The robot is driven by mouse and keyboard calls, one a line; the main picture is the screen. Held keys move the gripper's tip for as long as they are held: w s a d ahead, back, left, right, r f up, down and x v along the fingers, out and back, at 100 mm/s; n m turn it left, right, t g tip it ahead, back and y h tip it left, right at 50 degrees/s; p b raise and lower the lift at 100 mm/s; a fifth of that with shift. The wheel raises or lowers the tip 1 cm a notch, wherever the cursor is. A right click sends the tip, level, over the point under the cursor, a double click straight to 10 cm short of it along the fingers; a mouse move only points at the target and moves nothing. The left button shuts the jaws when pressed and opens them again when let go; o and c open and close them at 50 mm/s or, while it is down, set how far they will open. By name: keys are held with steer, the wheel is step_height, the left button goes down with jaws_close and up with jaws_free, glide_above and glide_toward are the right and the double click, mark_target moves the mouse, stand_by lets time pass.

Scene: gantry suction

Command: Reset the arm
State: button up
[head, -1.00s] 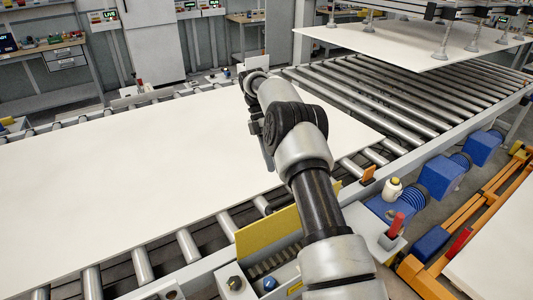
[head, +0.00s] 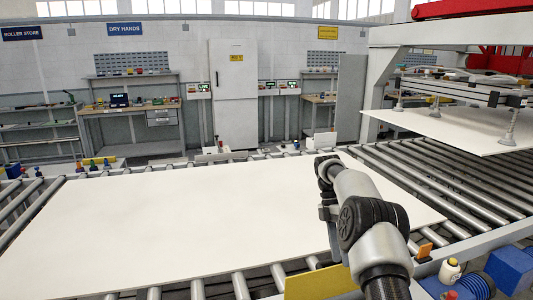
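My arm (head: 375,225) reaches up from the bottom right of the head view, out over the right part of a large white panel. Its far end (head: 326,165) is bent away from me near the panel's back edge. My gripper's fingers are hidden behind the arm, so I cannot see whether they are open or what they hold. The white panel (head: 170,215) lies flat on the roller conveyor (head: 240,285).
A gantry with suction cups (head: 509,137) holds another white panel (head: 440,130) above bare rollers (head: 440,190) at right. A yellow plate (head: 318,284), a white bottle (head: 449,271) and blue motors (head: 512,270) stand at the near side. Benches and a cabinet (head: 234,95) line the back wall.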

steer(key=s+a+r+m+t+p, duration=0.1)
steer(key=s+a+r+m+t, duration=0.2)
steer(key=r, duration=0.5)
steer(key=s+r+m+t, duration=0.1)
steer(key=s+r+m, duration=0.25)
steer(key=r, duration=0.35)
steer(key=s+a+r+m+t+p, duration=0.1)
steer(key=s+a+r+m, duration=0.15)
steer(key=s+r, duration=0.4)
steer(key=s+a+r+m+t+y+p, duration=0.1)
steer(key=s+m+t, duration=0.5)
steer(key=s+m, duration=0.6)
steer(key=s+a+p, duration=0.1)
steer(key=s, duration=0.6)
steer(key=shift+s+r+y, duration=0.2)
steer(key=shift+s+y, duration=0.1)
steer(key=shift+d, duration=0.15)
